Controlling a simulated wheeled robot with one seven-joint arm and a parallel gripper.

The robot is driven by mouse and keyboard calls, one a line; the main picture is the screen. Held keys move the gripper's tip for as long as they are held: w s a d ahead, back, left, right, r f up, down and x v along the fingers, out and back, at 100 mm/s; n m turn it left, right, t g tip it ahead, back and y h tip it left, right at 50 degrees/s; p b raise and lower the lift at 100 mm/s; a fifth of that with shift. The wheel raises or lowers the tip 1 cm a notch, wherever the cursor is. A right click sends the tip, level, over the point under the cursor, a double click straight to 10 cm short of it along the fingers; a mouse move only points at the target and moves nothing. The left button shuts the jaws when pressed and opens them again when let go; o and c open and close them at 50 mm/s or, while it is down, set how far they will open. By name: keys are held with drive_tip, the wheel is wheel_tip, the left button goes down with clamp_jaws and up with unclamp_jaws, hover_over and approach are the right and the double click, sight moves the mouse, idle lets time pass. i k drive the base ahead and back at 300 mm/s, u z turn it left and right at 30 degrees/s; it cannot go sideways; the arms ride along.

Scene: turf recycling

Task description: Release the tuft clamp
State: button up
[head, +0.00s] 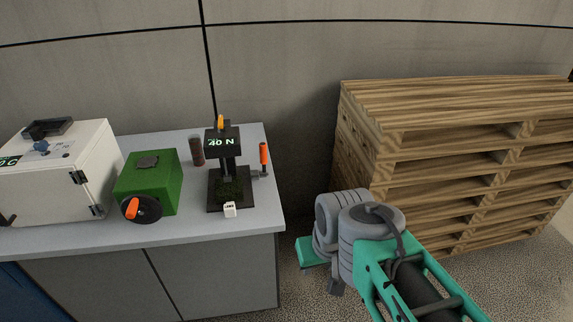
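A black test stand (229,180) stands upright on the grey bench, and its display reads "40 N". I take it to be the tuft clamp. A dark green tuft (229,190) sits low in the stand, under its upper head. An orange-handled lever (264,155) stands upright on its right side, and a small orange part (221,123) sits on top. A small white tag or block (230,209) is at the front of its base. My gripper (312,254) is beyond the bench's right edge, lower than the stand and apart from it. Its fingers cannot be made out.
A green box (150,178) with a black and orange knob (140,208) stands left of the stand. A dark brown cylinder (197,151) is between them. A white cabinet (58,180) fills the bench's left end. Stacked wooden pallets (455,150) stand at right, behind my arm.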

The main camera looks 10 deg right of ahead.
sight(263, 146)
drive_tip(key=u, duration=0.45)
drive_tip(key=i, duration=0.85)
drive_tip(key=z, duration=0.95)
drive_tip(key=k, duration=1.05)
drive_tip(key=u, duration=0.6)
drive_tip(key=i, duration=0.9)
drive_tip(key=u, duration=0.25)
